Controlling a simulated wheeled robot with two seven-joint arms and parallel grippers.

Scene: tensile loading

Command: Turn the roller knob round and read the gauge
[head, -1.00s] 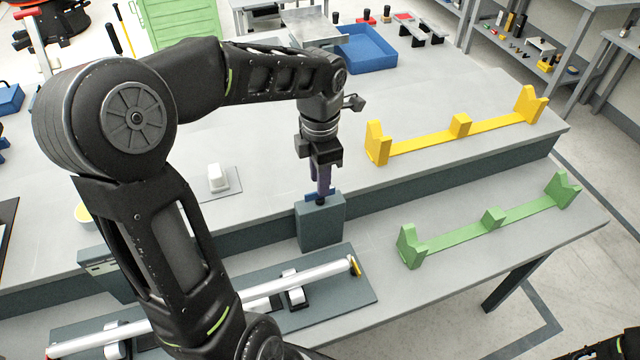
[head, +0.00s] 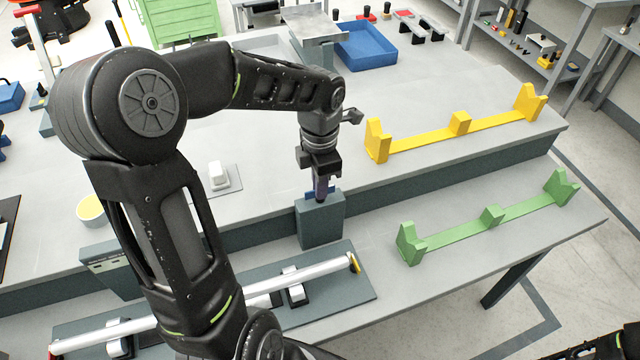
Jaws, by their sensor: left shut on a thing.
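My left gripper (head: 322,190) points down at the top of a grey box (head: 320,224) on the front edge of the bench. It is shut on the small roller knob there, which its fingers mostly hide. A bit of blue shows beside the fingertips on the box top. A long silver bar (head: 325,269) with a yellow end lies on a dark base plate (head: 348,297) in front of the box. A grey unit with a small panel (head: 104,263) stands at the left, partly behind my arm; its reading is too small to make out.
A yellow rack (head: 430,142) stands on the upper bench and a green rack (head: 455,234) on the lower one, both empty. A blue tray (head: 366,48) is at the back. A white block (head: 218,176) and a yellow cup (head: 90,210) sit left of the gripper.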

